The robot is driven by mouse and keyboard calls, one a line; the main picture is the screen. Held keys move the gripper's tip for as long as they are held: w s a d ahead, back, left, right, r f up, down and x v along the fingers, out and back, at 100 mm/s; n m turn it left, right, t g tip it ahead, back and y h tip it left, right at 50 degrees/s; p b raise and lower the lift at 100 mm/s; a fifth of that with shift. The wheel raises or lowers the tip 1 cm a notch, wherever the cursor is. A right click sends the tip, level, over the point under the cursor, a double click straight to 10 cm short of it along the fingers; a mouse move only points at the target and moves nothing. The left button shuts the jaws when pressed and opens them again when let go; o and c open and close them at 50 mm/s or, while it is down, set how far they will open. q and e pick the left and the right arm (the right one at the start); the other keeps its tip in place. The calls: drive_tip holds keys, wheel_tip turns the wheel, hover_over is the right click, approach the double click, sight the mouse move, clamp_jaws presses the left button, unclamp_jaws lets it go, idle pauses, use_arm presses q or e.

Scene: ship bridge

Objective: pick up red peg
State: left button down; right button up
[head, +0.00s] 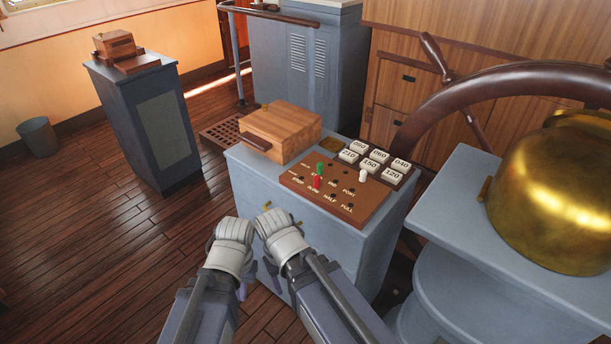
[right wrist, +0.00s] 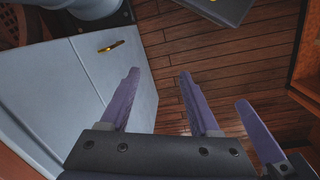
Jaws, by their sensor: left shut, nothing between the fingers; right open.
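The red peg (head: 316,183) stands upright in the brown peg board (head: 352,211) on top of the grey console, at the board's left part. A green peg (head: 320,169) is right behind it and a white peg (head: 363,175) stands farther right. My left gripper (head: 242,290) is shut and empty, low in front of the console's left side. My right gripper (head: 271,268) is beside it, also below the console top, mostly hidden by its wrist. In the right wrist view its two purple fingers (right wrist: 158,74) are spread with nothing between them. Both grippers are apart from the red peg.
A wooden box (head: 281,128) sits behind the board's left end, and white numbered tiles (head: 375,158) lie behind the board. A brass bell (head: 558,200) on a grey stand and the ship's wheel (head: 440,105) crowd the right.

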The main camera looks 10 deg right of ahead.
drive_tip(key=w+d+r+m+t+p, duration=0.2)
drive_tip(key=w+d+r+p, duration=0.2)
drive_tip(key=w+r+p, duration=0.5)
drive_tip(key=m+t+p, duration=0.3)
drive_tip(key=p, duration=0.5)
approach(317, 178)
drive_tip(key=f, duration=0.2)
drive_tip(key=shift+w+d+f+y+b, duration=0.15)
drive_tip(key=shift+w+d+f+b, duration=0.1)
drive_tip(key=shift+w+f+b, duration=0.3)
drive_tip(key=shift+w+d+f+y+b, duration=0.15)
drive_tip(key=shift+w+d+f+b, duration=0.2)
drive_tip(key=shift+b, duration=0.3)
drive_tip(key=b+x, duration=0.5)
drive_tip(key=x, duration=0.1)
drive_tip(key=shift+a, duration=0.2)
drive_tip(key=shift+s+r, duration=0.1)
drive_tip(key=shift+c, duration=0.4)
clamp_jaws()
